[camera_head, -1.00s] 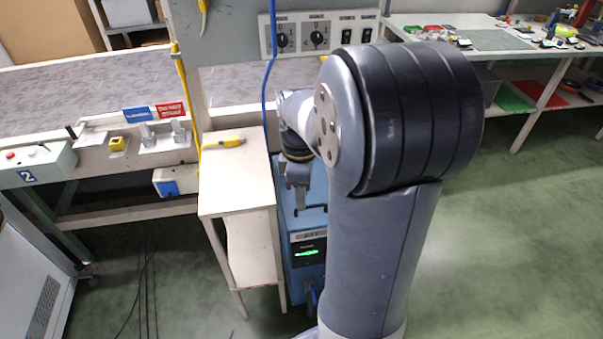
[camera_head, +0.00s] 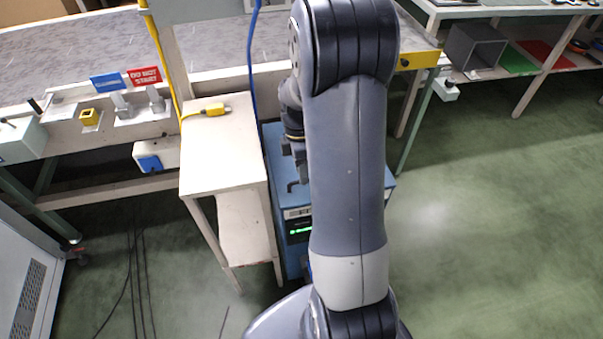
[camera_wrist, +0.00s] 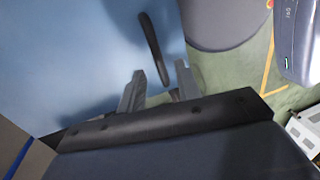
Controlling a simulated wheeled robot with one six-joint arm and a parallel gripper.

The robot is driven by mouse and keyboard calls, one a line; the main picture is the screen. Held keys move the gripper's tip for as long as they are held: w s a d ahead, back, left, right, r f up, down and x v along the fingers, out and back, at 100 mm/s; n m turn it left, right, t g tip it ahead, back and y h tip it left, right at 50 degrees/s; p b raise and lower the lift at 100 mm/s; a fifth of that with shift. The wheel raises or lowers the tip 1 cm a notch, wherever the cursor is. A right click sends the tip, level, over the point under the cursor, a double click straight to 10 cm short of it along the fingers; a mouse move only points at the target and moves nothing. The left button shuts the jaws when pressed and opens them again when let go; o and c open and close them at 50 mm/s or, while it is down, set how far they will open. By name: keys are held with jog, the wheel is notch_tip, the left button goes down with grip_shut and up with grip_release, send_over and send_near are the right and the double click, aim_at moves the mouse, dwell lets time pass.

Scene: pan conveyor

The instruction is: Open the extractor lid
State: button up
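The extractor is a blue box (camera_head: 293,263) with a small green-lit display, standing behind my arm in the head view. Its flat blue lid (camera_wrist: 70,60) fills the left of the wrist view and appears closed. A black bar handle (camera_wrist: 152,45) stands on the lid; it also shows in the head view (camera_head: 293,186). My gripper (camera_wrist: 160,90) is open, its two grey fingers apart. The handle's lower end shows in the gap between them; I cannot tell whether they touch it. In the head view my arm hides much of the extractor.
A white side table (camera_head: 215,165) with a yellow connector (camera_head: 213,110) stands close left of the extractor. A blue cable (camera_head: 252,70) hangs between them. The conveyor (camera_head: 60,55) runs behind. Green floor at the right is open, up to a bench with bins.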

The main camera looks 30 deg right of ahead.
jog(key=shift+s+f, duration=0.15)
jog(key=shift+f, duration=0.45)
grip_shut()
